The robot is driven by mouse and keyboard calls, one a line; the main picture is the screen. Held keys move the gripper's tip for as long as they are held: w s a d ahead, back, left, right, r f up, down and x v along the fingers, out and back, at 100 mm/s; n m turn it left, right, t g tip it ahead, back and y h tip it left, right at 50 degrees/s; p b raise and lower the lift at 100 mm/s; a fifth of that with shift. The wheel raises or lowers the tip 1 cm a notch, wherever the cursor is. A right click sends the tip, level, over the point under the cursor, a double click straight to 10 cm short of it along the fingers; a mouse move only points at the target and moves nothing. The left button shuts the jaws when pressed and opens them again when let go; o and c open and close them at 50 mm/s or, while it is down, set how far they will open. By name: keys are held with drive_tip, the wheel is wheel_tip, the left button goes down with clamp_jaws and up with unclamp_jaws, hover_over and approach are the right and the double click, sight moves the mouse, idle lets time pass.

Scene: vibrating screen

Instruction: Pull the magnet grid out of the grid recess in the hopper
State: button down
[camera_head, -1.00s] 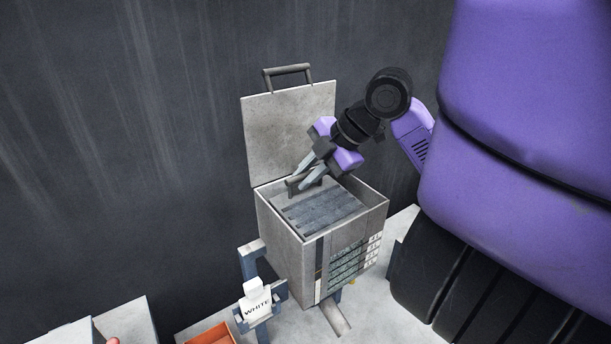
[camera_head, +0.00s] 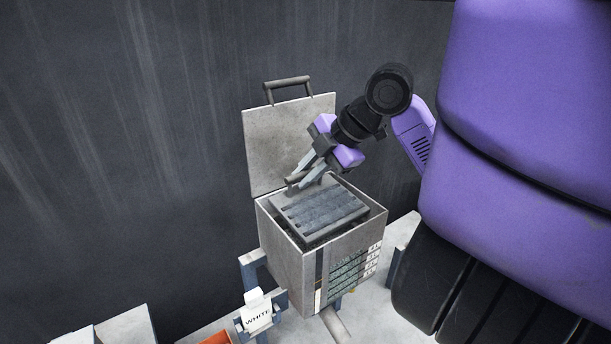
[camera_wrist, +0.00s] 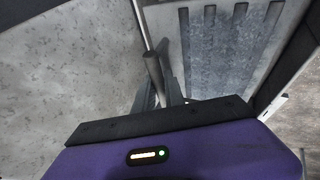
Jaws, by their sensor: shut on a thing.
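The magnet grid (camera_head: 322,210) is a grey slatted plate with a bar handle at its back left end. It sits high in the open top of the hopper (camera_head: 283,234), its slatted top near the rim. My gripper (camera_head: 300,181) is shut on the grid's handle. In the wrist view the handle (camera_wrist: 153,68) lies between the fingers, and the slatted grid (camera_wrist: 228,45) shows to the right. The fingers hide part of the handle. The grid's lower part is hidden by the hopper walls.
The hopper's lid (camera_head: 290,145) stands open and upright behind the grid, close to my gripper. A white labelled bottle (camera_head: 257,312) sits in a holder at the lower front. An orange bin (camera_head: 217,338) shows at the bottom edge. A dark wall (camera_head: 120,150) is behind.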

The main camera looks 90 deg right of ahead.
drive_tip(key=shift+r, duration=0.1)
drive_tip(key=shift+r+p, duration=0.8)
drive_tip(key=shift+r, duration=0.65)
drive_tip(key=shift+r+p, duration=0.8)
drive_tip(key=shift+r, duration=0.65)
drive_tip(key=shift+r+p, duration=0.55)
drive_tip(key=shift+r, duration=0.95)
